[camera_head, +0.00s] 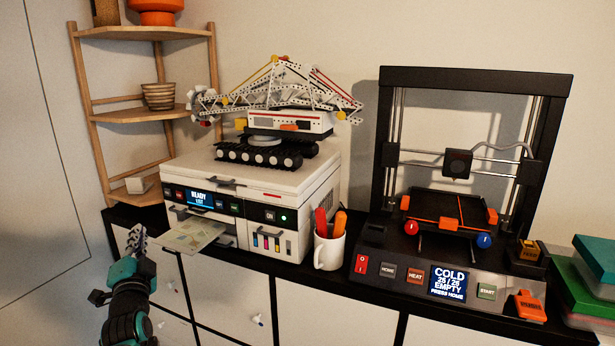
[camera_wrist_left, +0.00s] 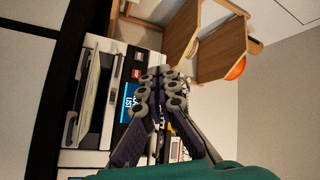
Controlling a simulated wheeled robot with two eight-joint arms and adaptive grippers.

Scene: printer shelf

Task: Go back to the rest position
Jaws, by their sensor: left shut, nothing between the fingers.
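My left gripper (camera_head: 138,238) is at the lower left of the head view, shut and empty. It is raised in front of the white cabinet, left of the paper sheet and apart from it. In the left wrist view its fingers (camera_wrist_left: 164,78) meet at their tips, with the printer's screen (camera_wrist_left: 131,102) behind them. The printer (camera_head: 255,175) stands on the black shelf top and its screen reads "READY". A printed sheet (camera_head: 194,235) sticks out of its front slot. My right gripper is not in view.
A model crane (camera_head: 270,122) stands on the printer. Right of it are a white mug (camera_head: 329,252) with orange and red things in it and a 3D printer (camera_head: 475,70). A wooden corner shelf (camera_head: 145,115) stands at the left. The space left of my left gripper looks clear.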

